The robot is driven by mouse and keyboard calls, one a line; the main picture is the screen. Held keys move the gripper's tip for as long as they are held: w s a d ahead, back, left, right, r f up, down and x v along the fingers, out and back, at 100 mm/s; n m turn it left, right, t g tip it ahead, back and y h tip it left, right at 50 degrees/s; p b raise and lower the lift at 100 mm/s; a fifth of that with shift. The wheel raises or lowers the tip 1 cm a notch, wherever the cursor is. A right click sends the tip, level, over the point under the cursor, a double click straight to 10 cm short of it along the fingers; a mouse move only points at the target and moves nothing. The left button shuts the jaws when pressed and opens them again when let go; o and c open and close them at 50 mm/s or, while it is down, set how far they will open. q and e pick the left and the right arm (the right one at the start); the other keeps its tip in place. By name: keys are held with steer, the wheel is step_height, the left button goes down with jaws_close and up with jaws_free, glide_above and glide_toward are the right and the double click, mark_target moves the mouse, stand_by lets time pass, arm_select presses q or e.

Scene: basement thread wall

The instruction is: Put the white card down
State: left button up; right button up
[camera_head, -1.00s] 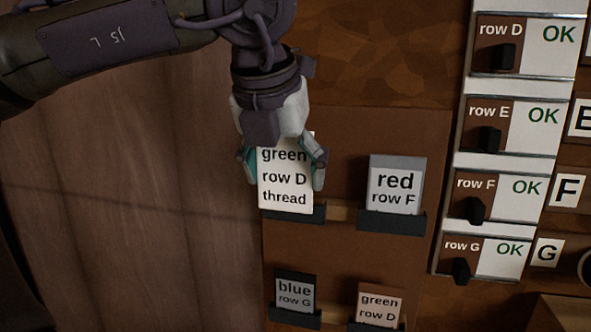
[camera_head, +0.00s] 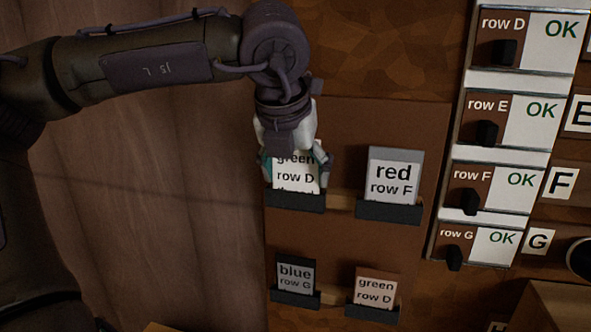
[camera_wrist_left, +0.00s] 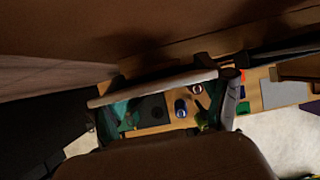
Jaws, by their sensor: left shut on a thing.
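The white card (camera_head: 297,180), printed "green row D thread", is upright in front of the brown board. My left gripper (camera_head: 296,168) is shut on it, one finger at each side edge, from above. The card's lower end is inside the upper left dark holder (camera_head: 295,202), whose lip hides most of the bottom line of print. The top of the card is hidden behind the gripper. In the left wrist view the card shows edge-on as a pale strip (camera_wrist_left: 150,88) between the fingers (camera_wrist_left: 168,105). My right gripper is not in view.
A "red row F" card (camera_head: 394,175) stands in the holder to the right. A "blue row G" card (camera_head: 295,275) and a "green row D" card (camera_head: 375,291) stand in lower holders. Row switches with OK labels (camera_head: 520,180) line the right. Bare wood panelling (camera_head: 170,200) is at left.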

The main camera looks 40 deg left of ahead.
arm_select(q)
steer(key=shift+f, duration=0.2)
steer(key=o, duration=0.7)
steer(key=shift+a, duration=0.1)
steer(key=shift+r, duration=0.1)
steer(key=shift+r, duration=0.2)
steer(key=shift+s+r, duration=0.15)
steer(key=shift+r, duration=0.2)
steer(key=b+v, duration=0.1)
steer(key=v, duration=1)
steer(key=shift+s, duration=0.1)
